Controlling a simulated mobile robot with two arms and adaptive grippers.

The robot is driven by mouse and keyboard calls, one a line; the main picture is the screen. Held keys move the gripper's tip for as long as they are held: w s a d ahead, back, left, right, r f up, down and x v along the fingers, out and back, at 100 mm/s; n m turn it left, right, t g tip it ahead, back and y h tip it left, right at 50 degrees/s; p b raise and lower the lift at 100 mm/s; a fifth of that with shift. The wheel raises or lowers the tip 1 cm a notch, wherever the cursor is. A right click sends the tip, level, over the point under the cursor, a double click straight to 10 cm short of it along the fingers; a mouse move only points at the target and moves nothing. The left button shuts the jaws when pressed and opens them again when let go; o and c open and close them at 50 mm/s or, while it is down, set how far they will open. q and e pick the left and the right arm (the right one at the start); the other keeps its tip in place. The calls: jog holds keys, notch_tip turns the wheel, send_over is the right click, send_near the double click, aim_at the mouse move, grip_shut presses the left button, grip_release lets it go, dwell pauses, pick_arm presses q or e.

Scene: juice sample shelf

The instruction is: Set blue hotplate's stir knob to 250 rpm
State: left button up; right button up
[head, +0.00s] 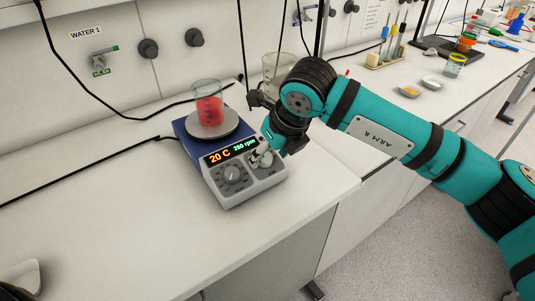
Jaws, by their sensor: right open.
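The blue hotplate (181,133) stands on the white bench with a grey front panel. Its display (230,151) reads 20 C in orange and 250 rpm in green. Two knobs sit below: a left knob (232,174) and the stir knob (265,159) on the right. A glass beaker with red liquid (209,106) stands upright on the round top plate.
Clear glassware (279,66) stands behind my right arm. A vial rack (384,57), small dishes (410,90) and a beaker (454,65) are farther right. Black cables cross the bench behind and left. Bench in front and left of the hotplate is mostly clear.

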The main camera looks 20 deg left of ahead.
jog(key=v, duration=1)
jog(key=shift+r, duration=0.2)
jog(key=shift+s+d, duration=0.1)
jog(key=shift+s, duration=0.05)
